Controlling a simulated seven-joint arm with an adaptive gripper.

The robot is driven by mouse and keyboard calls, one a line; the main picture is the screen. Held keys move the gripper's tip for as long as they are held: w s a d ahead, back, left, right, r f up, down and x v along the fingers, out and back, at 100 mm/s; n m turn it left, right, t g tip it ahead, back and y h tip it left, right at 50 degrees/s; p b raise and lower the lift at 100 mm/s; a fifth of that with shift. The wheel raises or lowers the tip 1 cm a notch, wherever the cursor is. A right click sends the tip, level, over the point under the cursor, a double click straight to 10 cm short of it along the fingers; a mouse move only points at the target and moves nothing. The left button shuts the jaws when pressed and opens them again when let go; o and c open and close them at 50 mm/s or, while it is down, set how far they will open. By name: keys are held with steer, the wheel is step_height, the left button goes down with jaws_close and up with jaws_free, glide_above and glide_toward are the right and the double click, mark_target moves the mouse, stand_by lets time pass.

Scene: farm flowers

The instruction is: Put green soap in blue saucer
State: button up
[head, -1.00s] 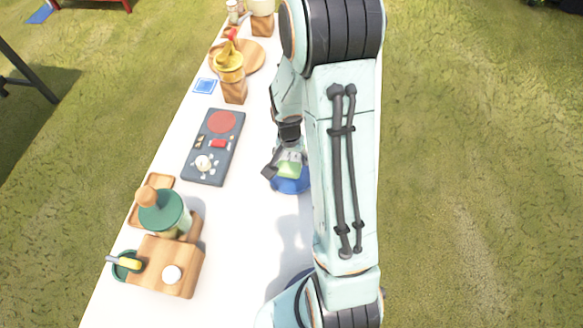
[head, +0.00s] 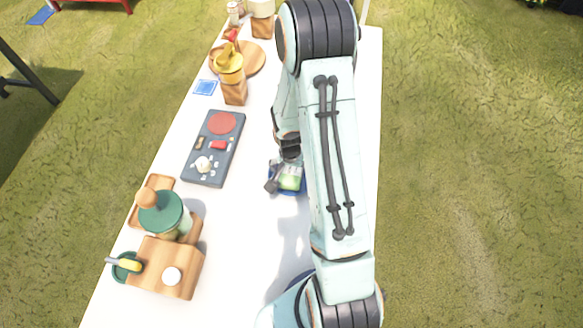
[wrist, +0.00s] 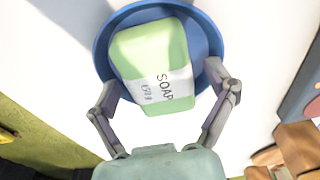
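The green soap (wrist: 150,50), a block with a white "SOAP" band, lies over the blue saucer (wrist: 208,45) in the wrist view. Its near end overlaps the saucer's near rim, so I cannot tell if it rests fully inside. In the head view the soap (head: 291,182) covers much of the saucer (head: 291,192), partly hidden by my arm. My gripper (wrist: 163,76) is open, with its fingers on either side of the soap's near half and gaps between them and the soap.
A dark panel (head: 199,143) with a red disc lies left of the saucer on the white table (head: 235,250). A wooden block (head: 165,265) and a green-lidded jar (head: 161,212) stand at the near left. A yellow-topped item (head: 229,62) stands farther back. The table's near middle is clear.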

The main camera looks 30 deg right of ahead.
mark_target(290, 175)
step_height(290, 175, up, 12)
steer(key=s+a, duration=0.1)
steer(key=s+a+r+n+y, duration=0.1)
steer(key=s+a+r+n, duration=0.4)
steer(key=s, duration=0.3)
steer(key=s+a+r+n+g+y, duration=0.1)
steer(key=s+a+r+n, duration=0.4)
steer(key=s+a, duration=0.3)
steer(key=shift+a+r, duration=0.2)
steer(key=shift+r, duration=0.45)
